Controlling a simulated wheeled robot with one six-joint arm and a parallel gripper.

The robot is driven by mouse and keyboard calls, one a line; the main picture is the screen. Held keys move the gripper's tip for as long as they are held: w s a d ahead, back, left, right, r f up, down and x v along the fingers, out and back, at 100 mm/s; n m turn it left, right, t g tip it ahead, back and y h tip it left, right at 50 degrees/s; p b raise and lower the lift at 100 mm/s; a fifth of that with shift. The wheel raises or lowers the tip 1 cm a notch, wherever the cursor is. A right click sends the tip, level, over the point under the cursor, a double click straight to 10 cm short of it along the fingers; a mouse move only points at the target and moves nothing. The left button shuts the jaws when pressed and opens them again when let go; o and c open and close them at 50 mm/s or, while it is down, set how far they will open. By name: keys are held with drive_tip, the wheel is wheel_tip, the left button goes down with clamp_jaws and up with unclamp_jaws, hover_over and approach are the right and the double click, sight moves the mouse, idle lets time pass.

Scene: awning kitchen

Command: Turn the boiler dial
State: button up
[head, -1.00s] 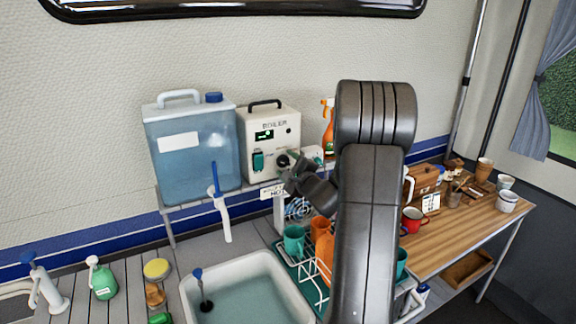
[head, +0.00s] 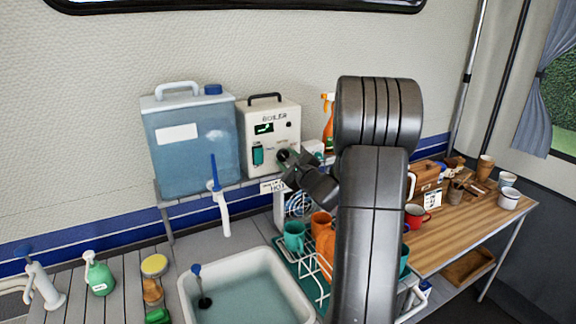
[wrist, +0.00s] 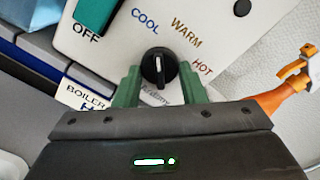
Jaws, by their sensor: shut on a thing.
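The boiler (head: 271,133) is a cream box with a black handle, a lit green display and a green switch. Its black round dial (wrist: 158,62) sits below the printed words COOL, WARM and HOT in the wrist view. The dial's white mark points up in that view, between COOL and WARM. My gripper (wrist: 160,74) has its two green fingers on either side of the dial and is shut on it. In the head view my gripper (head: 291,164) is at the boiler's lower right front, partly covering the dial.
A blue water tank (head: 190,150) with a tap stands left of the boiler. An orange spray bottle (head: 328,125) is to its right. Below are a sink (head: 245,255) and a dish rack with mugs. A wooden table (head: 465,235) holding cups is at the right.

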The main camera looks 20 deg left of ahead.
drive_tip(key=m, duration=0.6)
drive_tip(key=m+b, duration=0.1)
drive_tip(key=m, duration=0.5)
drive_tip(key=shift+s+a+m, duration=0.15)
drive_tip(key=shift+m, duration=0.25)
drive_tip(key=m+p, duration=0.1)
drive_tip(key=m, duration=0.2)
drive_tip(key=shift+m, duration=0.3)
drive_tip(key=shift+s+m+p, duration=0.1)
drive_tip(key=shift+m+p, duration=1)
drive_tip(key=shift+m, duration=1)
drive_tip(key=o, duration=1)
